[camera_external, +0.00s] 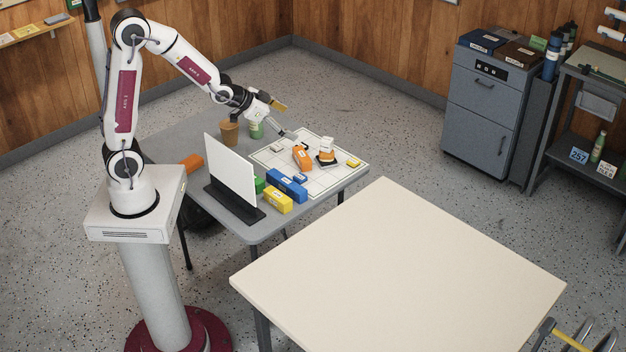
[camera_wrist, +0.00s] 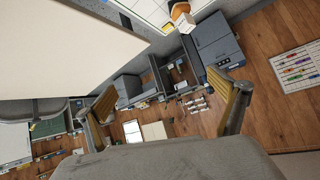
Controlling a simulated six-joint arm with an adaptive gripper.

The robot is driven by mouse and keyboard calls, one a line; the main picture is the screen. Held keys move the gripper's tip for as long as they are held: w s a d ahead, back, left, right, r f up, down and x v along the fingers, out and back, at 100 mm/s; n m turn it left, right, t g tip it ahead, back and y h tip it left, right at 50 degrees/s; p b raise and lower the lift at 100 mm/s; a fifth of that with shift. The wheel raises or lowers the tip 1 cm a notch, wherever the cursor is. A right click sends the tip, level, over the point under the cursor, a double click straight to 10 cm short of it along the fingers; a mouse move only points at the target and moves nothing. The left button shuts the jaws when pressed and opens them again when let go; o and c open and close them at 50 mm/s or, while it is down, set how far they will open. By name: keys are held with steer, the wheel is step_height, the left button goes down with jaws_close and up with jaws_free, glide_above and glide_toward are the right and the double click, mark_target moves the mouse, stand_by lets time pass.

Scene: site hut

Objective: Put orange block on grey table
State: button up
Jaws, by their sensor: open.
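An orange block (camera_external: 302,157) with a pale label lies on the white gridded board, which rests on the grey table (camera_external: 262,231). Another orange block (camera_external: 192,162) lies on the grey table's left part, behind the upright white panel. My gripper (camera_external: 284,119) is above the far side of the grey table, tilted sideways, above and apart from the labelled orange block. In the wrist view my gripper (camera_wrist: 169,108) is open, with its two tan fingers wide apart and nothing between them.
The white panel (camera_external: 231,170) stands on a dark base. Blue (camera_external: 286,185), yellow (camera_external: 278,201) and green blocks stand beside it. A brown cup (camera_external: 229,134) and green can (camera_external: 256,130) stand at the back. An orange-and-white item (camera_external: 326,152) is on the board. The cream table (camera_external: 400,270) is clear.

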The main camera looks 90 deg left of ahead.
steer(key=w+a+f+t, duration=0.1)
steer(key=w+a+f, duration=0.1)
steer(key=a+f, duration=0.55)
steer(key=n+t+y, duration=0.1)
steer(key=n+t, duration=0.1)
glide_above(299, 154)
steer(key=s+d, duration=0.2)
step_height(299, 154, down, 8)
steer(key=shift+s+a+f, duration=0.2)
steer(key=shift+s+a, duration=0.1)
steer(key=shift+a, duration=0.05)
steer(key=shift+f, duration=0.15)
steer(key=shift+f, duration=2.95)
steer(key=shift+f, duration=0.1)
steer(key=shift+f, duration=0.2)
steer(key=shift+w+f, duration=0.1)
steer(key=shift+f, duration=0.05)
steer(key=shift+x, duration=2.35)
